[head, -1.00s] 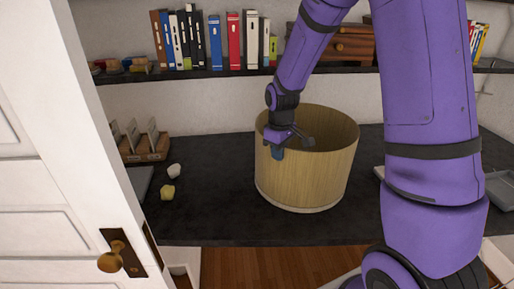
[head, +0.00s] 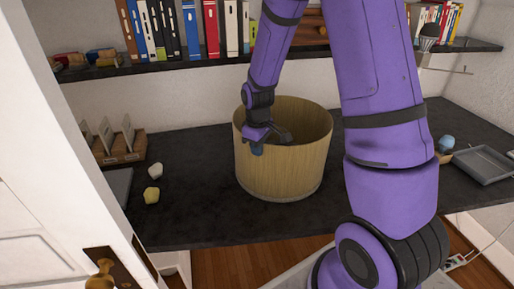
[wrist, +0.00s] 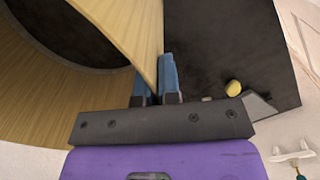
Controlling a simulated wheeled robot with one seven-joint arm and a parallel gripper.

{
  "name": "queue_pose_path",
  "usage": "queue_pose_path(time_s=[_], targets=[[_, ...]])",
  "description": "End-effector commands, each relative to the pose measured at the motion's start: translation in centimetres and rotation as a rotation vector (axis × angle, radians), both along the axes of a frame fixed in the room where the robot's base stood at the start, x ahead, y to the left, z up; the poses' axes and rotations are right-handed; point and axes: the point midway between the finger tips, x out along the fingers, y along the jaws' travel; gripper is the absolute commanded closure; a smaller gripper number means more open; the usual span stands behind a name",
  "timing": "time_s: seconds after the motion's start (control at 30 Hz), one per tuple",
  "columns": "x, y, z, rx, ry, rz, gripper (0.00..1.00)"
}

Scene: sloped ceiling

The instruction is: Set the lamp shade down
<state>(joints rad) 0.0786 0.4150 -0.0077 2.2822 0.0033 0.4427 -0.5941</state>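The lamp shade (head: 283,172) is a wide, pale wood-grained drum, open at the top. It stands upright at the middle of the dark desk (head: 205,215) in the head view; I cannot tell whether its bottom touches the top or is just above it. My gripper (head: 259,146) is at the near left part of its rim. In the wrist view the shade wall (wrist: 100,110) runs between the two blue fingers (wrist: 154,82), and the gripper is shut on it.
Two pale and yellow stones (head: 152,195) and a wooden card holder (head: 120,148) lie left of the shade. A grey tray (head: 484,165) is at the right. A bookshelf (head: 130,75) hangs above. A white door (head: 55,190) stands at the left.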

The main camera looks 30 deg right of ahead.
Motion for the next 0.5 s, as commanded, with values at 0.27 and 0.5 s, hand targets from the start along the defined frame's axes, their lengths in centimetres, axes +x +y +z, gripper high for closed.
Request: queue_pose_path(time_s=[0.27,0.5], targets=[[0.0,0.0,-0.19,0.0,0.0,0.0,0.7],[0.01,0.0,-0.02,0.0,0.0,0.0,0.7]])
